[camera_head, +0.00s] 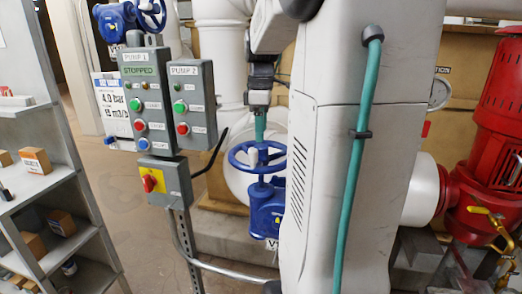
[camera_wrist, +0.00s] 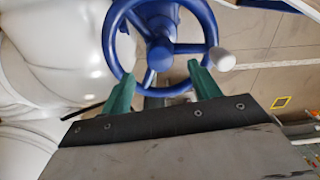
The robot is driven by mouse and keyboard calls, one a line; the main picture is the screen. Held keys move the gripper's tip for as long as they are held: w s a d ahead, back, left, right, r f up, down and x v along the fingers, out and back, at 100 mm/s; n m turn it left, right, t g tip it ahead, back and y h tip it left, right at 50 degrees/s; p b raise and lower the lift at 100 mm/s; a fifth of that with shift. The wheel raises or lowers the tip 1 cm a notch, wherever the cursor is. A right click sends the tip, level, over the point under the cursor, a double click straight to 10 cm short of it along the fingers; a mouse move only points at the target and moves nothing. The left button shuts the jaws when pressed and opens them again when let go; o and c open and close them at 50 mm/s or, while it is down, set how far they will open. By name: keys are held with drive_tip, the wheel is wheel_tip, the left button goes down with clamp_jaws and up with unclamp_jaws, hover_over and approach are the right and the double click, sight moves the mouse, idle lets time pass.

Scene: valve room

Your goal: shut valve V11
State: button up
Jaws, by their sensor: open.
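A blue valve (camera_head: 266,208) with a blue spoked handwheel (camera_head: 240,155) stands in the middle of the head view. A tag below it starts with "V"; the rest is hidden behind my column, so I cannot read which valve it is. My gripper (camera_head: 260,138) points down just above the handwheel. In the wrist view the handwheel (camera_wrist: 113,38) shows its hub, spokes and a white knob (camera_wrist: 222,59) at the right of the rim. My gripper (camera_wrist: 172,72) is open there, its green fingers on either side of the near rim. I cannot tell whether they touch it.
Another blue valve (camera_head: 115,22) is at the upper left. A pump control panel (camera_head: 147,100) reading "STOPPED" stands left of the handwheel on a post. Shelves (camera_head: 45,180) line the left edge. A red machine (camera_head: 495,120) and white pipes (camera_head: 216,60) are nearby.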

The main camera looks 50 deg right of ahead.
drive_tip(key=n, duration=0.8)
drive_tip(key=shift+n, duration=0.3)
drive_tip(key=shift+f, duration=0.1)
